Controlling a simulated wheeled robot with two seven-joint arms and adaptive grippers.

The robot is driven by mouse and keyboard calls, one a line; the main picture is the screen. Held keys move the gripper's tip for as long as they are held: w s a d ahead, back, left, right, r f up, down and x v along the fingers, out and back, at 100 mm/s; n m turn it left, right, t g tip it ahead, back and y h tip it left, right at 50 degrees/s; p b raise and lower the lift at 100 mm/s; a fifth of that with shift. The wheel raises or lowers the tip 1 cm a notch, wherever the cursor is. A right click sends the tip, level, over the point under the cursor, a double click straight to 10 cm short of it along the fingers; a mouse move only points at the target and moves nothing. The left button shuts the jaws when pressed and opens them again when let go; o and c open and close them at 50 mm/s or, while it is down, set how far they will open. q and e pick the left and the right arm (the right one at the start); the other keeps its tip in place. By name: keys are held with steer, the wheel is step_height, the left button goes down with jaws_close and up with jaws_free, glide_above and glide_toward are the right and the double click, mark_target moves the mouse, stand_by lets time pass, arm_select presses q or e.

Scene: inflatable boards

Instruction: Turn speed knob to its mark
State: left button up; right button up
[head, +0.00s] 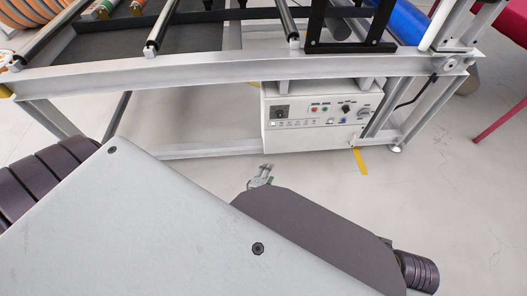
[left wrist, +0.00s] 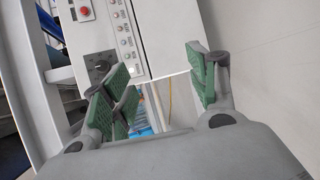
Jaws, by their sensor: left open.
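A white control box (head: 310,140) hangs under the metal frame, its front panel facing me. My left gripper (head: 265,173) is open and empty, low in front of the box. In the left wrist view its green-padded fingers (left wrist: 157,75) are apart, the left one partly overlapping a dark knob-like fitting (left wrist: 101,63) on the panel.
A red button (head: 314,109) sits on the panel; it also shows in the left wrist view (left wrist: 84,12). The metal frame (head: 230,75) with rollers spans above. My own arm covers the lower head view. The floor right of the box is mostly clear.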

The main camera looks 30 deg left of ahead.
arm_select(q)
steer(key=shift+s+f+m, duration=0.3)
steer(key=shift+s+m, duration=0.1)
steer(key=shift+s, duration=0.15)
steer(key=shift+m, duration=0.3)
